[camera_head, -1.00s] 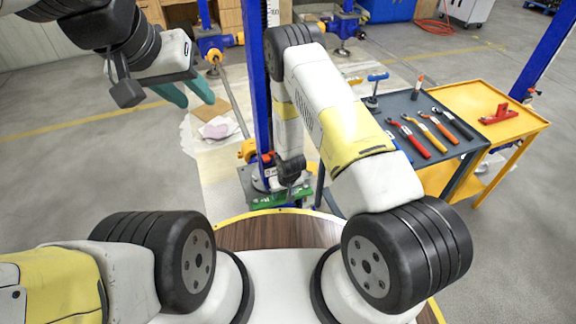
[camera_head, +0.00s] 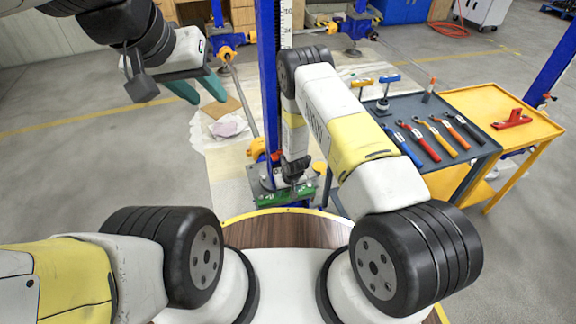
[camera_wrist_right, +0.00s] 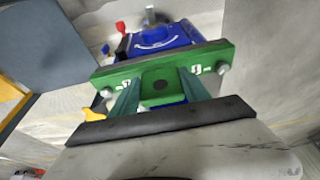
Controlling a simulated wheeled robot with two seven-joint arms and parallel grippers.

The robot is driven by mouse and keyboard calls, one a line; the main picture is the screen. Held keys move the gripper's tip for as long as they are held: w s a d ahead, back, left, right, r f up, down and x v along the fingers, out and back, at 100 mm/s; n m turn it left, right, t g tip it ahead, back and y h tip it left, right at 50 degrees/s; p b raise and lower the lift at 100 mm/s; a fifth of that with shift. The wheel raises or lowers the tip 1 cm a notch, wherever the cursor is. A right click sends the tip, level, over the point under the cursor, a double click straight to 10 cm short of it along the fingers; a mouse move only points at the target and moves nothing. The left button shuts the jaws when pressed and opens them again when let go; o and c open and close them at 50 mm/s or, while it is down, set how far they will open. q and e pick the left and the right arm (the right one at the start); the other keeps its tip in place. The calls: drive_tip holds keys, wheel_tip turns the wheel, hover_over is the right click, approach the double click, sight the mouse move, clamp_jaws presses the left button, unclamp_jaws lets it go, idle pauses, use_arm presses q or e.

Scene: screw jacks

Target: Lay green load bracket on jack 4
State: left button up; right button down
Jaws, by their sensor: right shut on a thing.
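The green load bracket (camera_wrist_right: 160,65) spans the right wrist view, a long green bar with a dark top face, bolts at both ends and white marks. My right gripper (camera_wrist_right: 162,88) has its teal fingers shut on the bracket's green middle block. A blue jack body (camera_wrist_right: 160,40) shows just behind the bracket in that view; I cannot tell whether they touch. In the head view green parts (camera_head: 270,197) show low by the blue column, and my right arm hides the fingertips. My left gripper (camera_head: 200,90) is open and empty at upper left, its teal fingers apart.
A dark tool table (camera_head: 465,170) with several wrenches and a yellow table (camera_head: 540,125) with a red part stand at right. A tall blue column (camera_head: 268,60) with a scale rises in the middle. Other blue jacks (camera_head: 358,25) stand behind. Floor at left is clear.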

drive_tip(key=shift+r, duration=0.1)
drive_tip(key=shift+f, duration=1.1)
idle(0.5)
drive_tip(key=c, duration=0.7)
unclamp_jaws()
drive_tip(key=shift+o, duration=1.3)
drive_tip(key=shift+s, duration=0.1)
drive_tip(key=shift+s+f, duration=0.1)
drive_tip(key=v, duration=0.7)
drive_tip(key=shift+s+r, duration=0.2)
drive_tip(key=shift+r, duration=0.2)
